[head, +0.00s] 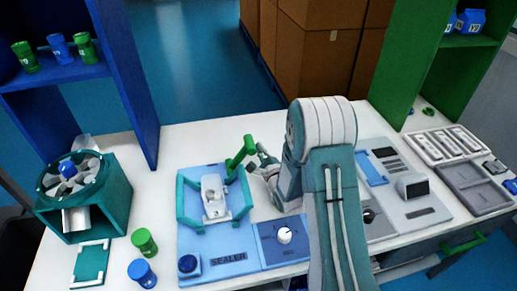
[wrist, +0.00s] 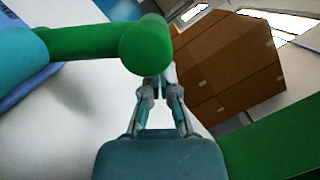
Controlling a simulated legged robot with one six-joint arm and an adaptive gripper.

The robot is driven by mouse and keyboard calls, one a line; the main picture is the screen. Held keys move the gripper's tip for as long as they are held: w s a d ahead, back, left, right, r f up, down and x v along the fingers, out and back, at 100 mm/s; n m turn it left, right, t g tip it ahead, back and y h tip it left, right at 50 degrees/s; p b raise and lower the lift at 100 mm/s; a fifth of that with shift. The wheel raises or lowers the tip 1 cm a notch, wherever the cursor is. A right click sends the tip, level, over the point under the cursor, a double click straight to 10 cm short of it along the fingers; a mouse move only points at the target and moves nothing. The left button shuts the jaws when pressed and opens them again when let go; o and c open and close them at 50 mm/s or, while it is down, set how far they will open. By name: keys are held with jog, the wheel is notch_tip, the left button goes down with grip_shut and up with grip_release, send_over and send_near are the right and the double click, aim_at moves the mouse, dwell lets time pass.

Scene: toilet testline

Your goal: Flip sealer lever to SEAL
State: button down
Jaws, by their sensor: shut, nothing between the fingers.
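The blue sealer (head: 205,245) stands on the white table, left of my arm, with a "SEALER" label on its front. Its green lever (head: 237,163) rises at the back right of its teal frame and ends in a thick green grip. In the wrist view the lever's round green end (wrist: 146,45) is large and close. My gripper (head: 257,158) is shut and empty, just right of the lever; its fingertips (wrist: 160,85) also show in the wrist view, partly behind the green end. I cannot tell whether they touch it. A white part (head: 213,198) lies inside the frame.
A panel with a white knob (head: 284,236) adjoins the sealer. A green jar (head: 144,242) and a blue jar (head: 142,273) stand to its left, beside a teal rotary feeder (head: 80,190). A grey device (head: 405,195) is on the right. Table behind the sealer is clear.

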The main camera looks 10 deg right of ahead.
aim_at(254, 150)
jog(key=shift+a, duration=0.15)
jog(key=shift+a+r+n, duration=0.3)
jog(key=shift+r+n, duration=0.05)
jog(key=shift+n, duration=0.15)
jog(key=shift+a+r, duration=0.1)
jog(key=shift+a+r+n+g, duration=0.3)
jog(key=shift+a+r+n, duration=0.5)
jog(key=shift+n, duration=0.4)
jog(key=a+n+g, duration=0.2)
jog(key=a+n, duration=0.7)
jog(key=a, duration=0.3)
jog(key=shift+a+r+n+h, duration=0.3)
jog(key=shift+a+r, duration=0.05)
jog(key=shift+a, duration=0.05)
jog(key=shift+f, duration=0.1)
